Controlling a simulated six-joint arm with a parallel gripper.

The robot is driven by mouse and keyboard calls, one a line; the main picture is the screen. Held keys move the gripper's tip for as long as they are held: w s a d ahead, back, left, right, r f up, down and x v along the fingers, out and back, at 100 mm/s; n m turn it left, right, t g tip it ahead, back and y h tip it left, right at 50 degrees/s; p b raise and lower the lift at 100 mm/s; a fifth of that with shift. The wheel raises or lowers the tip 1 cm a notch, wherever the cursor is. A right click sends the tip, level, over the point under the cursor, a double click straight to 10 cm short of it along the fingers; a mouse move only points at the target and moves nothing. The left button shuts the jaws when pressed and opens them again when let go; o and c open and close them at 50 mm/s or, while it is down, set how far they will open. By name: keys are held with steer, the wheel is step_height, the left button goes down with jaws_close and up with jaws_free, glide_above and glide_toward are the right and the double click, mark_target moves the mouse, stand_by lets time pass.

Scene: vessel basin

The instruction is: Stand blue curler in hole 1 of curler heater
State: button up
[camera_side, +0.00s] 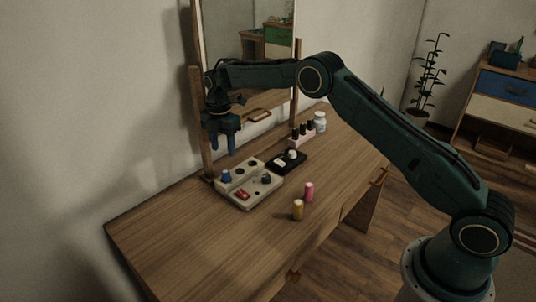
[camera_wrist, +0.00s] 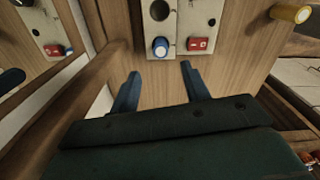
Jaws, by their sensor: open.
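The curler heater (camera_side: 234,194) is a pale block with round holes and a red switch, on the wooden table. The blue curler (camera_side: 226,176) stands upright in a hole at its left end; I cannot read which number that hole has. It also shows in the wrist view (camera_wrist: 160,47), beside the red switch (camera_wrist: 199,44). My gripper (camera_side: 222,148) is open and empty, above and behind the heater's left end, near the mirror. In the wrist view its fingers (camera_wrist: 160,70) are apart, with bare wood between them, and the blue curler lies beyond their tips.
A pink curler (camera_side: 309,191) and a yellow curler (camera_side: 298,210) stand in front of the heater. A mirror (camera_side: 247,60) rises behind. The left tabletop is clear.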

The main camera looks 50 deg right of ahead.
steer(key=shift+r, duration=0.95)
steer(key=shift+r, duration=0.1)
steer(key=s+r+m+t, duration=0.3)
steer(key=s+r+m, duration=0.6)
steer(key=s+r, duration=1.05)
steer(key=s+d+f+m+t, duration=0.1)
steer(key=s+m, duration=1)
steer(key=s, duration=1.5)
steer(key=shift+s+d+t, duration=0.15)
steer(key=shift+t, duration=0.65)
